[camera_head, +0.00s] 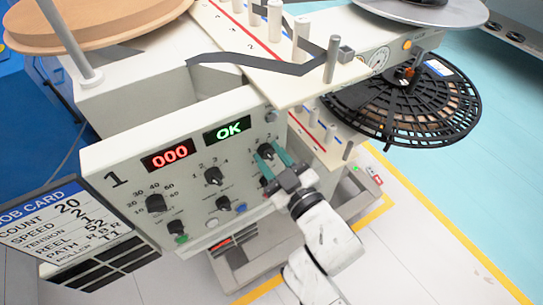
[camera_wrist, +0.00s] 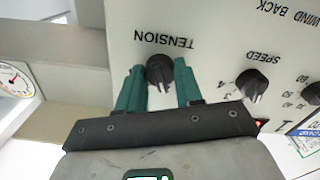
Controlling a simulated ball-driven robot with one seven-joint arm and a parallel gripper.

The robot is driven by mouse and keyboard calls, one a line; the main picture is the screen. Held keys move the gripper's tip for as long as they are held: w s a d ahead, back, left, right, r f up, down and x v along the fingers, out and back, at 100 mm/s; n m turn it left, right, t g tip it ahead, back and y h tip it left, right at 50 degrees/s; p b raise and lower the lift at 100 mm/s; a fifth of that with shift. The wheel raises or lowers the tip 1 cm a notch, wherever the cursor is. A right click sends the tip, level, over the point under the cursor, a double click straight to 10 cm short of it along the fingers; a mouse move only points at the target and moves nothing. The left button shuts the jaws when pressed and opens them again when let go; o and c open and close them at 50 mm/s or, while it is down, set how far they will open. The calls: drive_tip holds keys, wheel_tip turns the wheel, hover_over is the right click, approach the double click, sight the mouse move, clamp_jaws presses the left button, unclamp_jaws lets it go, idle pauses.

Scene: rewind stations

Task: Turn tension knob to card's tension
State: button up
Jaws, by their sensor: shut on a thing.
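The black tension knob (camera_wrist: 160,74) sits under the printed word TENSION on the cream control panel (camera_head: 110,170). My gripper (camera_head: 275,157) reaches the panel's right side, its green fingers shut on the knob from both sides. The fingers also show in the wrist view (camera_wrist: 159,68). The knob also shows in the head view (camera_head: 265,150), partly covered by a finger; its setting is hard to read. The job card (camera_head: 50,228) stands at the lower left. Its values seem to read count 20, speed 2, tension 1, but the small print is uncertain.
Several buttons lie below. A black slotted reel (camera_head: 430,100) hangs at the right. Open floor lies at the lower right.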

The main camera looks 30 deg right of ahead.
drive_tip(key=n, duration=0.4)
drive_tip(key=shift+n, duration=0.4)
drive_tip(key=n, duration=0.4)
drive_tip(key=shift+p, duration=0.35)
drive_tip(key=o, duration=1)
drive_tip(key=shift+o, duration=0.2)
drive_tip(key=shift+s, duration=0.1)
drive_tip(key=s+b, duration=0.3)
drive_tip(key=s, duration=0.7)
drive_tip(key=shift+s, duration=0.35)
